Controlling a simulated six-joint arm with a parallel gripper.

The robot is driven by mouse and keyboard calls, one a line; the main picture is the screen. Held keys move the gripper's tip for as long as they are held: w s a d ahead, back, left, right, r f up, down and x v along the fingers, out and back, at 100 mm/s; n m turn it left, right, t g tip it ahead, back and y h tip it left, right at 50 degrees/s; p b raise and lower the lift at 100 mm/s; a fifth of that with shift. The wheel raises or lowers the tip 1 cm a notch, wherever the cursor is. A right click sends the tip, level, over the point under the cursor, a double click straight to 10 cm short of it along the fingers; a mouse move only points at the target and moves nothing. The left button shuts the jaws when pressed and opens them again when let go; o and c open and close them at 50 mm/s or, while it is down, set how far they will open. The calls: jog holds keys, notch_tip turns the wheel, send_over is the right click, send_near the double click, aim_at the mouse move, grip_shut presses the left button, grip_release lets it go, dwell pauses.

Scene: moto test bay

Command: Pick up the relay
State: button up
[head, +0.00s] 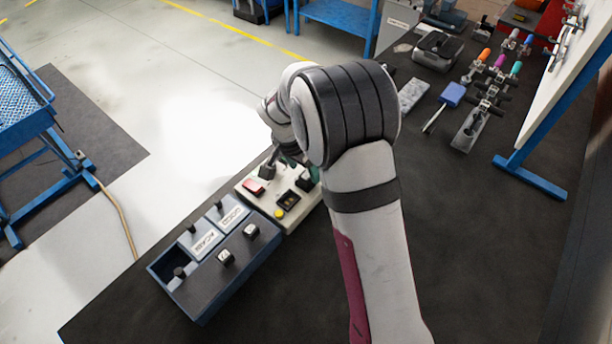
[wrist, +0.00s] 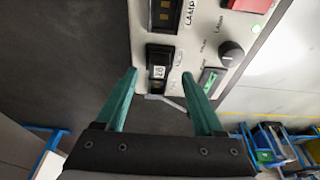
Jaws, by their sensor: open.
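The relay (wrist: 157,72) is a small dark block with a white label, seated in a black socket on the cream test panel (wrist: 200,30) in the wrist view. In the head view the relay (head: 304,182) is a dark shape near the panel's far right edge, partly hard to make out beside my arm. My gripper (wrist: 158,74) is open, its green fingers spread left and right of the relay with gaps between. The fingers appear above the panel; I cannot tell their exact height. In the head view my arm hides most of the gripper.
The panel holds an empty-looking socket (head: 288,200), yellow button (head: 278,213), red part (head: 253,186) and knob (wrist: 231,53). A blue tray (head: 195,303) with small cubes stands beside it. Tools, including a blue-handled one (head: 452,94), lie farther right. The dark bench (head: 480,240) is clear in front.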

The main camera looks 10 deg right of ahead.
aim_at(304, 179)
jog(key=x, duration=0.2)
jog(key=shift+f, duration=0.3)
grip_shut()
jog(key=shift+r, duration=0.1)
